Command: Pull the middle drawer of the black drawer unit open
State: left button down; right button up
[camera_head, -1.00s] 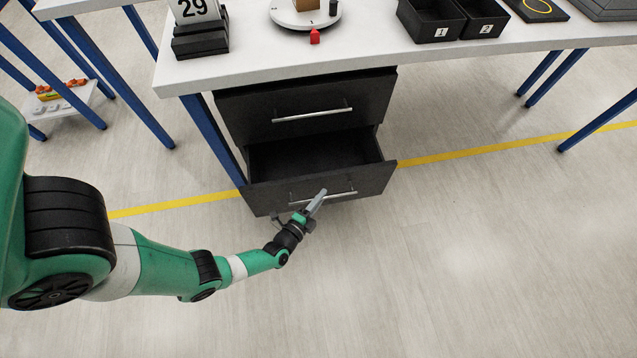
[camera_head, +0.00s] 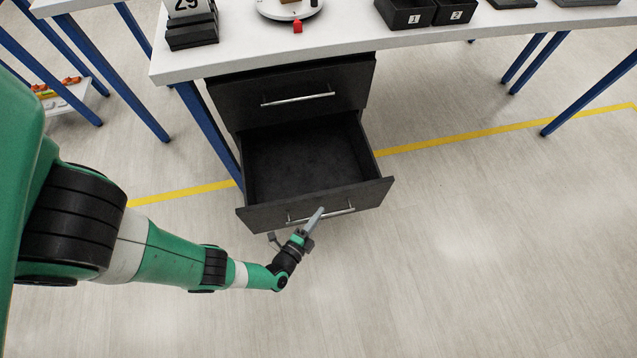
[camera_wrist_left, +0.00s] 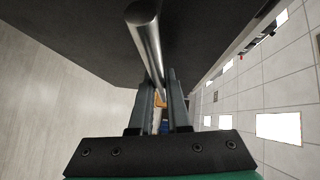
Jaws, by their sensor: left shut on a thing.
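The black drawer unit (camera_head: 290,90) stands under the white table. Its upper drawer is shut and has a silver bar handle (camera_head: 298,98). Below it the middle drawer (camera_head: 300,165) is pulled well out, and its empty dark inside shows. My left gripper (camera_head: 316,220) is at the silver handle (camera_head: 338,211) on that drawer's front. In the left wrist view the handle (camera_wrist_left: 147,40) runs between the two fingers (camera_wrist_left: 160,100), which are shut on it. Whatever lies below the open drawer is hidden. My right gripper is not in view.
Blue table legs (camera_head: 210,130) stand left of the drawer. The floor (camera_head: 480,250) in front and to the right is clear.

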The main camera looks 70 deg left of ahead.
pick_arm(q)
jog(key=c, duration=0.9)
grip_release()
jog(key=shift+d, duration=0.1)
jog(key=shift+s+d+r, duration=0.15)
jog(key=shift+s+d, duration=0.05)
jog(key=shift+p+v, duration=1.3)
jog(key=shift+v, duration=4.1)
jog(key=shift+s+a, duration=0.1)
